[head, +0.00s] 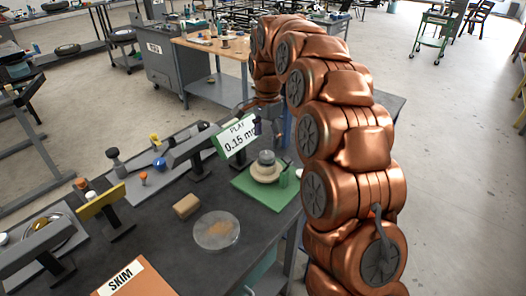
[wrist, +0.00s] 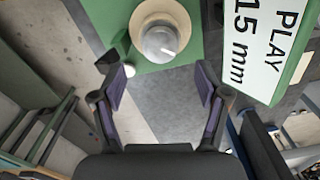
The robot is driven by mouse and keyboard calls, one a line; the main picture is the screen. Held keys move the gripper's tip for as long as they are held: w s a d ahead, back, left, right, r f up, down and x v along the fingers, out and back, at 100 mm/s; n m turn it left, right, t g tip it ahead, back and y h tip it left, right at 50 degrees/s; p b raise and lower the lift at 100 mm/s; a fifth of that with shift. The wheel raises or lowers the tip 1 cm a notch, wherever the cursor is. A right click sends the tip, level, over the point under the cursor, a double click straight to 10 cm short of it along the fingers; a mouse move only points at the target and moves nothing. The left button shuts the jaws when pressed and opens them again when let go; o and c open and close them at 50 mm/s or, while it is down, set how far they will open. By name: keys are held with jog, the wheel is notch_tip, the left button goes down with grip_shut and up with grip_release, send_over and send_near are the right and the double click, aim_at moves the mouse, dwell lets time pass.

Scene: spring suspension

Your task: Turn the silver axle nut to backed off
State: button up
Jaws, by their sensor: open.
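The silver axle nut (head: 266,157) sits on top of a cream round hub (head: 265,173), which rests on a green mat (head: 247,187) on the dark bench. In the wrist view the nut (wrist: 160,42) shows as a silver dome with a light mark on it, inside the cream hub (wrist: 141,17). My gripper (wrist: 162,84) is open and empty, its two fingers apart on the near side of the hub, touching neither hub nor nut. In the head view my copper arm arches over from the right, and the gripper's fingertips cannot be made out.
A sign reading "PLAY 0.15 mm" (head: 237,137) stands close to the hub, at the right of the wrist view (wrist: 267,45). A small green item (head: 284,178) stands beside the hub. A tan block (head: 186,206), a clear round dish (head: 216,231) and a "SKIM" folder (head: 137,279) lie on the bench.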

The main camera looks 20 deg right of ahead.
aim_at(267, 154)
jog(key=shift+f+p, duration=0.8)
jog(key=shift+f, duration=2.25)
jog(key=shift+c, duration=0.2)
